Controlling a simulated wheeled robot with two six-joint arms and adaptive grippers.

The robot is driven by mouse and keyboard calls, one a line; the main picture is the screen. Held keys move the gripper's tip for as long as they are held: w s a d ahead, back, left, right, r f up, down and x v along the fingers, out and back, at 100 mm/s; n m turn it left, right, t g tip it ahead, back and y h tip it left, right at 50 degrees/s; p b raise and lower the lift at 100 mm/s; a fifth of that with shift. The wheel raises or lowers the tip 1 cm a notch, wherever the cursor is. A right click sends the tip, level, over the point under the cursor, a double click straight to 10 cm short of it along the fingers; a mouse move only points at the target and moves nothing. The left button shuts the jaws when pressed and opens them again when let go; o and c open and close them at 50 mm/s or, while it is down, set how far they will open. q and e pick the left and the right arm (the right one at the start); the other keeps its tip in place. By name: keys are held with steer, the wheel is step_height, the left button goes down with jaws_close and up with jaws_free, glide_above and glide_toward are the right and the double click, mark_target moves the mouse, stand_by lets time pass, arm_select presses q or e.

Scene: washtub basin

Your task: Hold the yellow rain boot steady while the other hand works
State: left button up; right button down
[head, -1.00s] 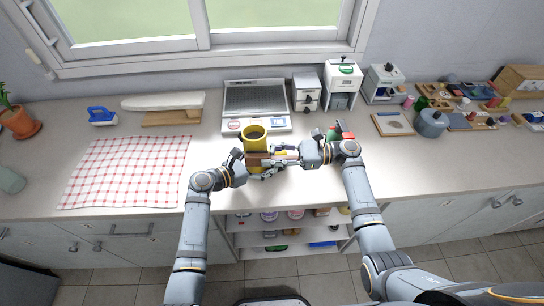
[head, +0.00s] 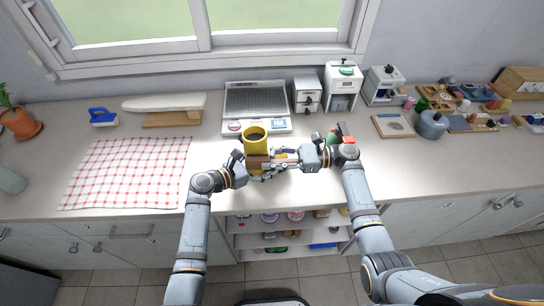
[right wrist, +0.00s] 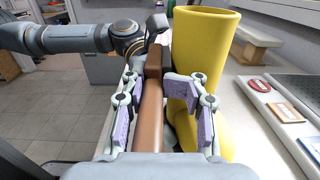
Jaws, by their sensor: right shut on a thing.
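The yellow rain boot (head: 263,146) stands upright on the counter in front of the scale. It also shows large in the right wrist view (right wrist: 205,55), at the right of a brown tool. My right gripper (head: 277,160) is shut on this brown tool (right wrist: 151,108), whose long handle runs between the purple finger pads. The tool's thicker block end (head: 258,162) is at the front of the boot; whether it touches cannot be told. My left gripper (head: 240,165) is at the boot's left side. Its fingertips are partly hidden, so its grip on the boot is unclear.
A scale (head: 257,122) stands just behind the boot. A checked cloth (head: 128,172) lies to the left. A green and red item (head: 338,136) is behind my right wrist. Small machines (head: 343,86) line the wall. The counter front edge is close, with open shelves below.

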arm_select(q)
steer(key=shift+s+f, duration=0.1)
steer(key=shift+f, duration=0.05)
arm_select(e)
steer(key=shift+w+f, duration=0.1)
steer(key=shift+r, duration=1.15)
arm_select(q)
steer(key=shift+c, duration=0.2)
arm_select(e)
steer(key=shift+f, duration=0.1)
steer(key=shift+f, duration=1.1)
steer(key=shift+d, duration=0.1)
steer(key=shift+r, duration=1.2)
